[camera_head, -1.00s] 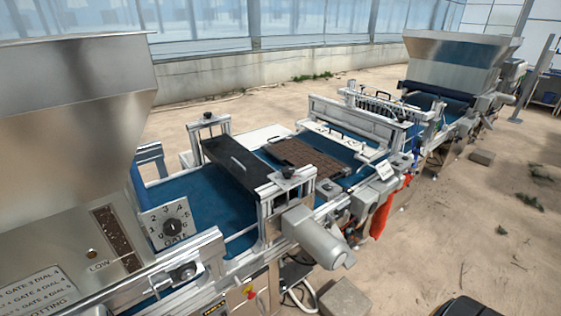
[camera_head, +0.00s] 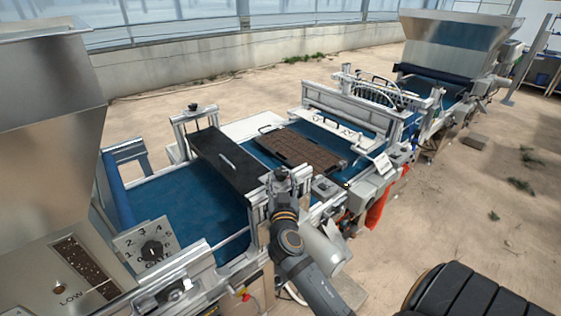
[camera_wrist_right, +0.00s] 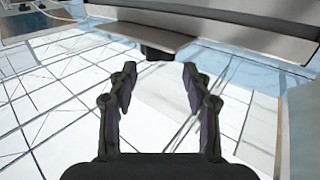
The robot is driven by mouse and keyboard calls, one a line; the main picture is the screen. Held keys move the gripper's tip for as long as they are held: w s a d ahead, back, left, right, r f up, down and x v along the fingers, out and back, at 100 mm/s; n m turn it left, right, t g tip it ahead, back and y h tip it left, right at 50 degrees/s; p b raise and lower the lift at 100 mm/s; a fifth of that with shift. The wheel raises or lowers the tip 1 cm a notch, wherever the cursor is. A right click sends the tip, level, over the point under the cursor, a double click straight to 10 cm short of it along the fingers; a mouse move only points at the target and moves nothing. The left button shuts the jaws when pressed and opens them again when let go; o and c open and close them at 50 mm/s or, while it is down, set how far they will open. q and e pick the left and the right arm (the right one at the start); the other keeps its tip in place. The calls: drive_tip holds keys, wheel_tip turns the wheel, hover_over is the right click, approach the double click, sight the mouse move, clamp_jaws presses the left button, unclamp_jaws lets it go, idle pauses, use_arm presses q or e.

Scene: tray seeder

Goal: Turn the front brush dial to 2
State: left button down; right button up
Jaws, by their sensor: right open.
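The brush unit is a black board (camera_head: 240,168) set across the blue belt between metal posts. A small dark knob (camera_head: 193,107) tops its far post. My right gripper (camera_head: 281,174) is at the near post's top and covers the near knob seen there earlier. In the right wrist view my right gripper (camera_wrist_right: 158,85) is open and empty. A dark stubby piece (camera_wrist_right: 157,52) under a grey bar lies just beyond the fingertips; I cannot tell surely that it is the dial. No dial number is readable there. My left gripper is out of view.
A numbered GATE dial (camera_head: 152,250) stands at the lower left beside a steel hopper (camera_head: 45,130). A brown tray (camera_head: 303,148) lies on the blue belt (camera_head: 185,200). A grey motor (camera_head: 325,250) sits beside my right arm. Orange cloth (camera_head: 377,212) hangs further right.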

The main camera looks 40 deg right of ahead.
sight(281, 171)
drive_tip(key=p+x, duration=0.1)
drive_tip(key=x, duration=0.4)
drive_tip(key=shift+w+d+f, duration=0.2)
drive_tip(key=shift+w+d, duration=0.05)
drive_tip(key=shift+w, duration=0.05)
drive_tip(key=p+x, duration=0.1)
drive_tip(key=x, duration=0.2)
drive_tip(key=shift+w, duration=0.2)
drive_tip(key=shift+w+d+f, duration=0.15)
drive_tip(key=shift+d+f, duration=0.05)
drive_tip(key=shift+f, duration=0.05)
drive_tip(key=c, duration=0.7)
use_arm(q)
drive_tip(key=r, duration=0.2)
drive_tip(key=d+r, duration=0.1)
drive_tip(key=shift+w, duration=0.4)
use_arm(e)
drive_tip(key=c, duration=0.3)
drive_tip(key=shift+f, duration=0.15)
clamp_jaws()
